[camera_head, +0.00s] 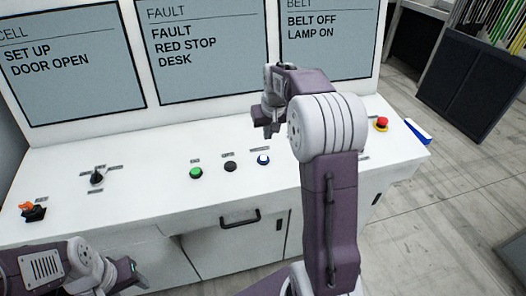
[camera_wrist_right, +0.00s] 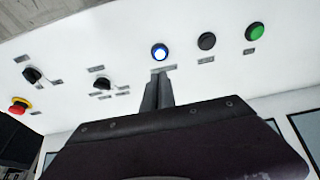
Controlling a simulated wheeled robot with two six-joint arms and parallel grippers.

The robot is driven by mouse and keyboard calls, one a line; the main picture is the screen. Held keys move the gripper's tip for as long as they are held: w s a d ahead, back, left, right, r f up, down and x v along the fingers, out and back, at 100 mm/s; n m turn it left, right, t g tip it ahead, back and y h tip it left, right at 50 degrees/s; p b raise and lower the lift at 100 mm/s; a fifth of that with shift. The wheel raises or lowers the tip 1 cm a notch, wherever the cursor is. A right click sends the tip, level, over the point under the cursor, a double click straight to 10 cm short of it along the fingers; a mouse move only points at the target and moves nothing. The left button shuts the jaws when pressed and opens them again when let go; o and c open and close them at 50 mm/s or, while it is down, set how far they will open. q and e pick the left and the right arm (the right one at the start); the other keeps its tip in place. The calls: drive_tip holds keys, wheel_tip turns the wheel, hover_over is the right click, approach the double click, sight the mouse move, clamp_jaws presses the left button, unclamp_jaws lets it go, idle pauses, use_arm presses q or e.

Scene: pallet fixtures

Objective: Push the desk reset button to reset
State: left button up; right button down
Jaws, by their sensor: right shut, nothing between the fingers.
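The blue-ringed lit push button (camera_head: 263,159) is on the white desk top, the rightmost of a row with a black button (camera_head: 230,166) and a green button (camera_head: 195,173). It glows blue and white in the right wrist view (camera_wrist_right: 160,52). The button labels are too small to read. My right gripper (camera_head: 268,132) is shut and empty, over the desk behind the blue button in the head view. Its fingertips (camera_wrist_right: 158,82) point toward the blue button in the wrist view, with no contact visible. My left gripper (camera_head: 132,273) is low at the left, in front of the desk; its opening is unclear.
A red emergency stop (camera_head: 381,124) is at the desk's right end, near a blue-and-white object (camera_head: 418,132). A selector knob (camera_head: 97,177) and an orange-topped switch (camera_head: 34,211) sit at left. Upright screens (camera_head: 205,50) behind read "FAULT RED STOP DESK", "DOOR OPEN" and "BELT OFF".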

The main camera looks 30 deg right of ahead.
sight(263, 157)
drive_tip(key=p+x, duration=0.2)
drive_tip(key=x, duration=0.5)
drive_tip(key=p+x, duration=0.1)
drive_tip(key=x, duration=0.6)
drive_tip(key=shift+w+a+r+p, duration=0.1)
drive_tip(key=shift+w+p, duration=0.1)
drive_tip(key=shift+p, duration=0.2)
drive_tip(key=shift+f, duration=0.3)
use_arm(q)
drive_tip(key=r, duration=0.2)
drive_tip(key=w+r, duration=0.1)
drive_tip(key=shift+r, duration=0.35)
use_arm(e)
drive_tip(key=shift+s+f, duration=0.1)
drive_tip(key=shift+s, duration=0.05)
